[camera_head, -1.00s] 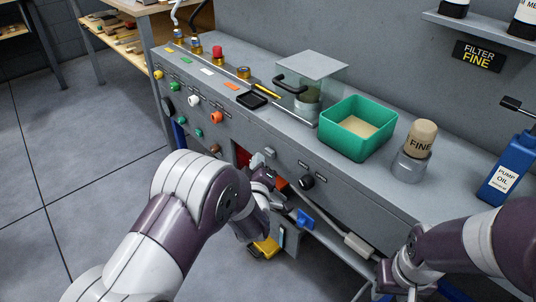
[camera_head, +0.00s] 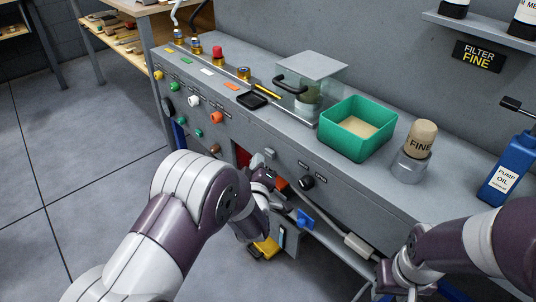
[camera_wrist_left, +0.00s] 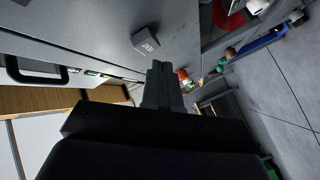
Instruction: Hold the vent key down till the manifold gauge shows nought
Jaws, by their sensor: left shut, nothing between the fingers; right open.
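A small grey key (camera_head: 270,153) stands out from the front panel of the grey bench. It also shows in the left wrist view as a grey block (camera_wrist_left: 147,40) with lettering too small to read surely. My left gripper (camera_head: 262,172) is at the panel just below the key. In the left wrist view its shut, empty fingertips (camera_wrist_left: 158,68) point up the picture, beside the key and seemingly apart from it. My right gripper (camera_head: 392,280) is open, low at the bench front; its tips are hard to make out.
On the bench top are a green tray (camera_head: 372,152), a tan filter (camera_head: 420,138) in a metal cup, a clear lidded chamber (camera_head: 306,92) and a blue oil bottle (camera_head: 505,170). Coloured knobs line the panel at left. A black knob (camera_head: 306,182) sits right of my left gripper.

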